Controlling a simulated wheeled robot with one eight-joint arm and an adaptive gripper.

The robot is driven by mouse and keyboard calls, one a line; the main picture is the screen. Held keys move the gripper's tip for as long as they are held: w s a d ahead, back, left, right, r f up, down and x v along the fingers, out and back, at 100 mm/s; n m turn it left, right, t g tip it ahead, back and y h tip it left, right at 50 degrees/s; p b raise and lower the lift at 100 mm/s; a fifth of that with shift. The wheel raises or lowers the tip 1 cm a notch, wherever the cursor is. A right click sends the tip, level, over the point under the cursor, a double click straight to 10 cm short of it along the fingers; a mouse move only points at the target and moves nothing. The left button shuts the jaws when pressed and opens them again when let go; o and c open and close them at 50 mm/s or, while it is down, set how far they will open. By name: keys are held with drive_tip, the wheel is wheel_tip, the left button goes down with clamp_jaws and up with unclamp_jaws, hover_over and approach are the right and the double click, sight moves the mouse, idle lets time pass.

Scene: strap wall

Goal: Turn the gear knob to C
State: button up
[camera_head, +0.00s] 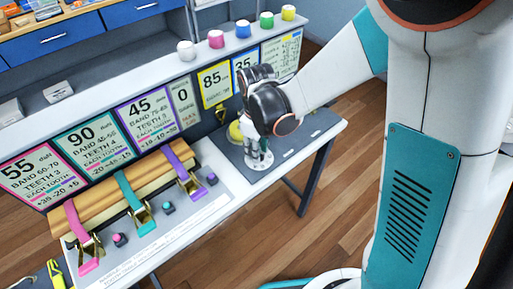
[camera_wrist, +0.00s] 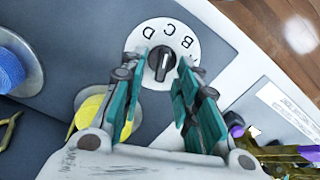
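In the wrist view, a black gear knob (camera_wrist: 161,64) with a white pointer line sits at the centre of a round white dial (camera_wrist: 137,37) lettered D, C and B. The line points up and slightly right, roughly at C. Any letter lower on the dial is hidden. My gripper (camera_wrist: 161,67) is open, with a teal-padded finger on each side of the knob. Gaps show beside the knob near the fingertips; I cannot tell whether lower parts touch. In the head view, my gripper (camera_head: 258,148) is low over the right end of the bench and mostly hides the dial.
A yellow spool (camera_wrist: 88,112) and a blue spool (camera_wrist: 10,68) are left of the dial in the wrist view. In the head view, pink, teal and purple straps (camera_head: 188,172) cross a padded roll at left. Cards (camera_head: 147,117) line the wall behind.

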drive_tip(key=shift+r, duration=3.6)
drive_tip(key=shift+c, duration=0.3)
